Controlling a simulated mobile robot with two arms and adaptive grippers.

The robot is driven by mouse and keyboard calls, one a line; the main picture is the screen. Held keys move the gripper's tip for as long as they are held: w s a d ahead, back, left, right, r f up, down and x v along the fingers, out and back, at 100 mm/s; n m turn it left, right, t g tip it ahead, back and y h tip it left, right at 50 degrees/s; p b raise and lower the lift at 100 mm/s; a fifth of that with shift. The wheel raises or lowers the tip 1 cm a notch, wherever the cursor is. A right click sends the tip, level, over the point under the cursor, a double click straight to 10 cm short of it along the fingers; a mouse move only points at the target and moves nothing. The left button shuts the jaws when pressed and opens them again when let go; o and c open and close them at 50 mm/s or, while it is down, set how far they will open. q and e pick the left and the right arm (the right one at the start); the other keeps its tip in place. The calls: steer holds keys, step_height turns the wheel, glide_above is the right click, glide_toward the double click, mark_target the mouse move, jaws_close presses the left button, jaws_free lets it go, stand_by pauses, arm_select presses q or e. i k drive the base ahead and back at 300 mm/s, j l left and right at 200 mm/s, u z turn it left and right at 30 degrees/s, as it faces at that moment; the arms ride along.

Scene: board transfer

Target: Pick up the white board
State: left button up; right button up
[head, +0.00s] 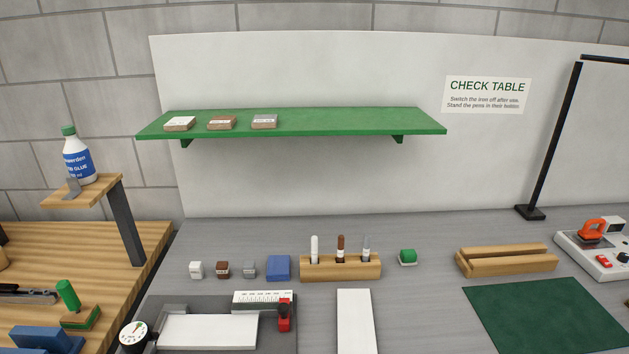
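A plain white board (355,322) lies flat on the grey table, in front of the pen holder, its near end cut off by the picture's bottom edge. A second white flat piece (208,331) lies on the grey fixture at the lower left. I cannot tell from the picture which of the two the task means. Neither of my grippers shows in the head view.
Left of the board stands the grey fixture (168,301) with a dial and red-black handle. A wooden pen holder (341,270) with three pens stands behind it. A green mat (545,318) and a grooved wooden block (507,260) lie right. Bare table separates board and mat.

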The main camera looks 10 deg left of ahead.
mark_target(185, 332)
steer(key=j+u, duration=0.15)
steer(key=u, duration=0.3)
steer(key=j+u, duration=0.1)
steer(key=u, duration=0.4)
